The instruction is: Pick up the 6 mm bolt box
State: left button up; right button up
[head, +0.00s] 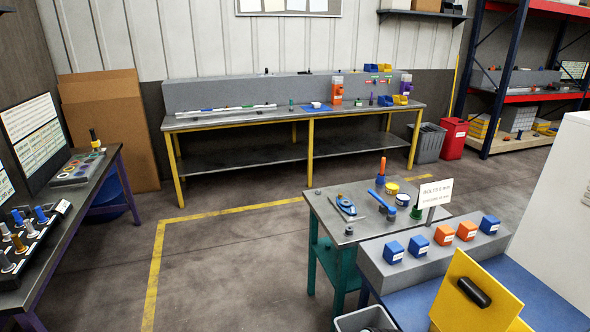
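Several small labelled boxes stand in a row on a grey raised ledge (385,274) at the lower right. From left to right there is a blue box (393,251), a second blue box (418,246), an orange box (445,235), another orange box (467,231) and a blue box (490,224). A white sign (435,192) behind them seems to read "BOLTS 6 MM" on its top line. The box labels are too small to read, so I cannot tell which is the 6 mm bolt box. Neither of my grippers shows.
A yellow panel with a black handle (476,294) rises in front of the blue tabletop (545,290). A small tool table (335,226) stands behind the ledge. A grey bin (362,319) is at the bottom edge. Open floor (235,270) lies left, with a bench (45,240) beyond.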

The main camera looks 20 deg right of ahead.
aim_at(418, 246)
jog(key=i+z, duration=0.25)
jog(key=z, duration=0.2)
jog(key=i+j+z, duration=0.15)
jog(key=i+z, duration=0.15)
jog(key=z, duration=0.15)
jog(key=i+j+z, duration=0.2)
jog(key=z, duration=0.25)
jog(key=i+j+z, duration=0.3)
jog(key=j+z, duration=0.25)
jog(key=i+j+z, duration=0.3)
jog(key=k+j, duration=0.05)
jog(key=k, duration=0.05)
